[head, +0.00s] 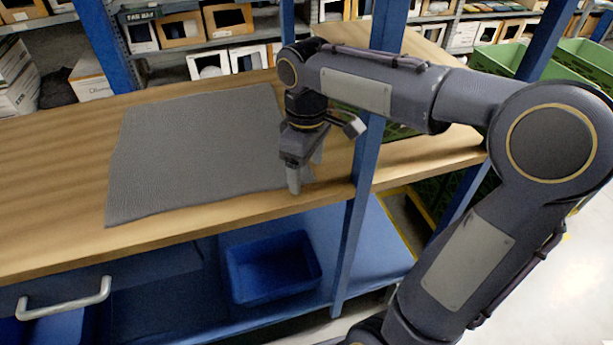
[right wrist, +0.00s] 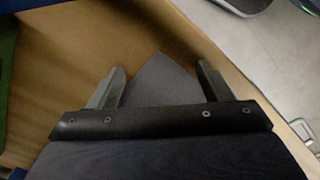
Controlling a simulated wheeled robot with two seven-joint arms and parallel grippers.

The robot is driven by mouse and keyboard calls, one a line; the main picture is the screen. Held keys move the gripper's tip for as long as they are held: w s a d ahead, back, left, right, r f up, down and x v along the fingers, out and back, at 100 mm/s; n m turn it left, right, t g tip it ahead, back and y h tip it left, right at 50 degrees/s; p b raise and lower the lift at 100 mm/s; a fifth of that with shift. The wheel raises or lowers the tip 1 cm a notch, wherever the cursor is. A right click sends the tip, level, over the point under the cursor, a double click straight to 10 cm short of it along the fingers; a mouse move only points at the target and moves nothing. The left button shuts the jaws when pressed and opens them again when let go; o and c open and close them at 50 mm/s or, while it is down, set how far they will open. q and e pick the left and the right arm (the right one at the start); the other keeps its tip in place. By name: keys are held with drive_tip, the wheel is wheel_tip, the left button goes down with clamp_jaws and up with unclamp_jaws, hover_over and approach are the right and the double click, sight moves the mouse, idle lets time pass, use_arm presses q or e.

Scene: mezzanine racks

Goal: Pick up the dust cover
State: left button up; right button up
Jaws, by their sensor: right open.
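The dust cover looks to be the grey ribbed sheet (head: 195,150) lying flat on the wooden bench top in the head view. My right gripper (head: 300,185) points down over its right edge, near the front right corner. In the right wrist view the two fingers (right wrist: 160,80) are apart, and a grey corner of the sheet (right wrist: 163,75) shows between them. I cannot tell whether the fingers touch the sheet. The gripper hides part of the sheet's right edge. My left gripper is not in view.
The bench top (head: 50,150) is bare left of the sheet. A blue post (head: 363,170) stands close right of my gripper. A blue bin (head: 272,268) sits on the shelf below. A drawer handle (head: 65,300) is at lower left. Green crates (head: 500,58) stand at right.

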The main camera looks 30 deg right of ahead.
drive_tip(key=shift+c, duration=0.4)
drive_tip(key=shift+f, duration=0.1)
clamp_jaws()
idle(0.4)
wheel_tip(320, 180, up, 48)
drive_tip(key=p, duration=2.9)
